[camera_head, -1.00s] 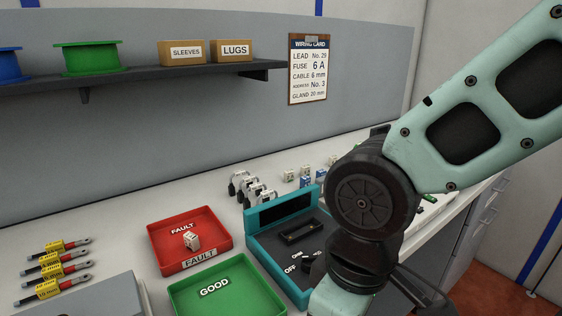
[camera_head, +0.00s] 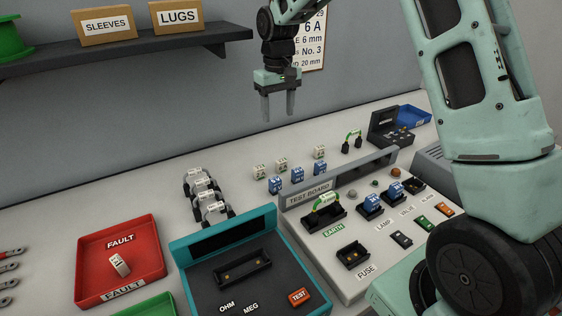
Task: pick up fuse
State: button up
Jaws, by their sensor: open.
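My gripper (camera_head: 278,112) is open and empty, pointing down in the air near the back wall, above the rear of the bench. Small white blocks with labels (camera_head: 281,164), which look like fuses, stand on the bench behind the test board (camera_head: 293,210), below my gripper. Small blue blocks (camera_head: 275,184) stand beside them. Their labels are too small to read. A similar white block (camera_head: 119,265) lies in the red FAULT tray (camera_head: 145,240). The socket marked FUSE (camera_head: 353,257) on the test board looks empty.
A teal-framed tester (camera_head: 222,290) stands left of the test board, with several grey-and-white clip-like parts (camera_head: 205,195) behind it. A shelf with SLEEVES (camera_head: 104,24) and LUGS (camera_head: 178,16) boxes juts from the wall. A blue tray (camera_head: 412,116) stands at the far right.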

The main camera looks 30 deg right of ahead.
jog(key=p, duration=0.2)
send_over(281, 160)
jog(key=f, duration=1.2)
jog(key=shift+a, duration=0.2)
jog(key=shift+s+d+f+p, duration=0.15)
jog(key=shift+f+p, duration=0.95)
jog(key=shift+f, duration=1.55)
jog(key=c, duration=1)
